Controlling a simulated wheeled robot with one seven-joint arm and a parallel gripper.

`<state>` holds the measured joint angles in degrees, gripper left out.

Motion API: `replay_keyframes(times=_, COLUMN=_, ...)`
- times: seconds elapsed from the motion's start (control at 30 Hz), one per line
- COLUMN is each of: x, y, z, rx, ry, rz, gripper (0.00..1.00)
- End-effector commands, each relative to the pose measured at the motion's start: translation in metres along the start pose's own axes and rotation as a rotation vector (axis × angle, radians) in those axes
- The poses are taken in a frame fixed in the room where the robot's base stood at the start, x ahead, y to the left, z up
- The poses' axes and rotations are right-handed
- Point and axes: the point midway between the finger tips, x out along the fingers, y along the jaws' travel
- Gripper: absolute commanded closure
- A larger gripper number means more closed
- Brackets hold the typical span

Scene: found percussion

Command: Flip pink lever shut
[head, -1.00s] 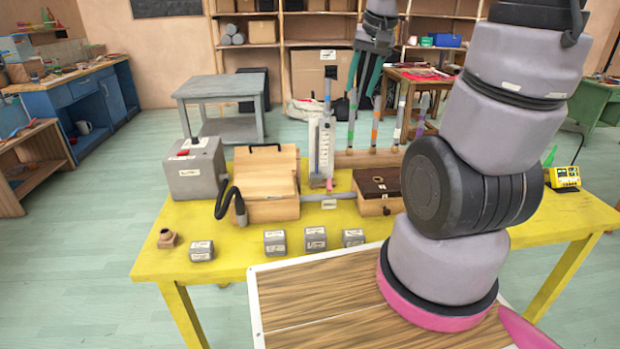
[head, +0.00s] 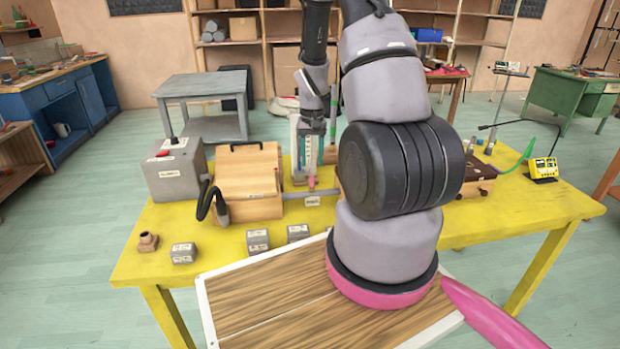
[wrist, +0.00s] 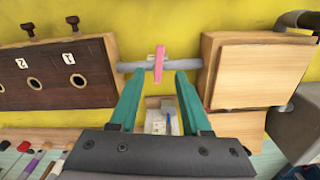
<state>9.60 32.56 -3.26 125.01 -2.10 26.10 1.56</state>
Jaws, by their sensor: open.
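The pink lever (wrist: 159,64) is a short bar across the grey pipe (wrist: 188,64) that runs between two wooden boxes. In the head view the lever (head: 311,183) is a small pink piece just below my gripper. My gripper (wrist: 160,76) has two green fingers, open and apart. In the wrist view the lever appears between and just beyond the fingertips, with nothing gripped. I cannot tell how near the tips are to it in height. In the head view my gripper (head: 308,145) points down, partly hiding the white upright stand behind it.
A light wooden box (head: 252,180) stands left of the lever; a box with a dark holed face (wrist: 60,75) is on the other side. Small grey blocks (head: 183,253) lie along the front of the yellow table (head: 142,272).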

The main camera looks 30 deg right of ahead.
Motion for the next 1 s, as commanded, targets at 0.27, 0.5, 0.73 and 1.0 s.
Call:
replay_keyframes(times=0.27, x=0.051, y=0.000, z=0.001, rx=-0.001, ry=-0.003, rz=0.000, gripper=0.53)
replay_keyframes(times=0.5, x=0.070, y=0.000, z=0.000, rx=0.002, ry=-0.001, rz=-0.001, gripper=0.53)
replay_keyframes(times=0.73, x=0.071, y=0.000, z=0.000, rx=0.001, ry=0.001, rz=-0.001, gripper=0.53)
replay_keyframes(times=1.0, x=0.071, y=0.000, z=0.000, rx=0.001, ry=0.000, rz=-0.001, gripper=1.00)
